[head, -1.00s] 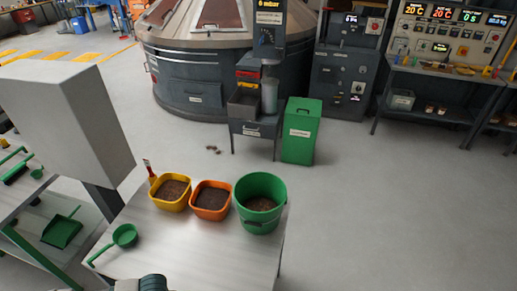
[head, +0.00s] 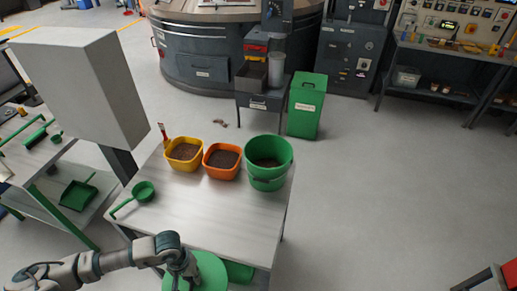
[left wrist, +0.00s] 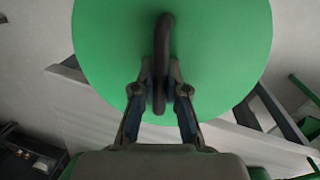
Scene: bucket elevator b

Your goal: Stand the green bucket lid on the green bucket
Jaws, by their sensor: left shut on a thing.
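The green bucket (head: 268,178) stands open and upright at the right end of the metal table, with brown material inside. The round green lid (head: 207,272) is in my left gripper (head: 185,268), near the front edge of the table at the bottom of the head view. In the left wrist view the lid (left wrist: 220,50) fills the upper middle, and my left gripper (left wrist: 162,92) is shut on its dark handle (left wrist: 162,45). The lid is apart from the bucket. My right gripper is not in view.
An orange tub (head: 222,174) stands just left of the bucket, with a yellow tub (head: 185,167) beyond it. A green scoop (head: 144,191) lies at the table's left. The front middle of the metal table (head: 205,212) is clear. A grey box on a post (head: 75,85) rises at the left.

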